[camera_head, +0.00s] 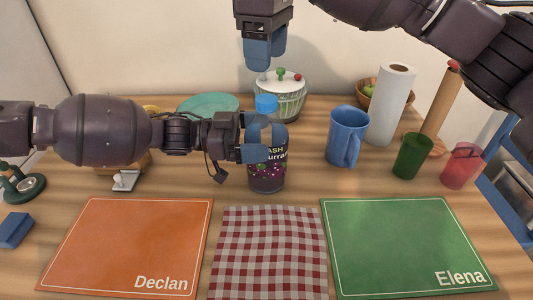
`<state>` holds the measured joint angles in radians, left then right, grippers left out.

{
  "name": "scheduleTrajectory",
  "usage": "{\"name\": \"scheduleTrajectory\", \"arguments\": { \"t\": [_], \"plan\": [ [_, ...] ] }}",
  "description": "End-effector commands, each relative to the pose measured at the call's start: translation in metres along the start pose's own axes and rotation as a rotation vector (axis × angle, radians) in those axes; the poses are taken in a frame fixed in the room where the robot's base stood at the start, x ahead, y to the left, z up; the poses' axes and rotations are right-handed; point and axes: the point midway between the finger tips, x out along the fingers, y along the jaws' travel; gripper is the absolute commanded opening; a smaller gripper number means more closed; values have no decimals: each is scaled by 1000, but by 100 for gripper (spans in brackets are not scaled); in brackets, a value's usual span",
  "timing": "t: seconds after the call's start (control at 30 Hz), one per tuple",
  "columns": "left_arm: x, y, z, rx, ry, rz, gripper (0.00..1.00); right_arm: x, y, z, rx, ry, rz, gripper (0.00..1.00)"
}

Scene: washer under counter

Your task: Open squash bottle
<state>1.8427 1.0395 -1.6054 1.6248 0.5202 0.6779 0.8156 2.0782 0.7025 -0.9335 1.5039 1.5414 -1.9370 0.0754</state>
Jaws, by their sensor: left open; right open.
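The squash bottle (267,178) stands upright on the wooden table, behind the checked cloth. It has a dark label with berries and a blue cap (266,104). My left gripper (266,142) is level with the bottle's upper body, with its blue fingers in front of and around it. Whether the fingers touch the bottle cannot be told. My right gripper (262,62) hangs above the cap, pointing down, apart from it. It is empty. The fingers of my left gripper hide part of the bottle's upper body.
A blue jug (347,135), green cup (412,156), red cup (461,166) and paper roll (391,104) stand to the right. A salad spinner (281,95) is behind the bottle. An orange mat (130,243), checked cloth (268,255) and green mat (404,243) lie bare in front.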

Motion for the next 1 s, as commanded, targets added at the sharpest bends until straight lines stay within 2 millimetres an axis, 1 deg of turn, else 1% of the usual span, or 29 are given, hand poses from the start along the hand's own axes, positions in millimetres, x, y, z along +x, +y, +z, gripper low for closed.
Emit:
{"name": "scheduleTrajectory", "arguments": {
  "t": [0.13, 0.4, 0.43, 0.87, 0.9, 0.97, 1.0],
  "plan": [
    [8, 0, 0, 1, -1, 0, 100, -1, 0, 0, 0, 1, 1, 61],
    [9, 0, 0, 1, -1, -1, 100, 0, 0, 0, 0, 1, 1, 61],
    [9, 0, 0, 1, -1, -1, 98, 0, 0, 0, 0, 1, 1, 61],
    [9, 0, 0, 1, -1, 0, 33, 0, 0, 0, 0, 1, 1, 61],
    [9, 0, 0, 1, -1, 0, 26, 0, 0, 0, 0, 1, 1, 61],
    [9, 0, 0, 1, -1, 0, 17, 0, 0, 0, 0, 1, 0, 61],
    [9, 0, 0, 1, -1, 0, 16, 0, 0, 0, 0, 1, 0, 61]
  ]
}}
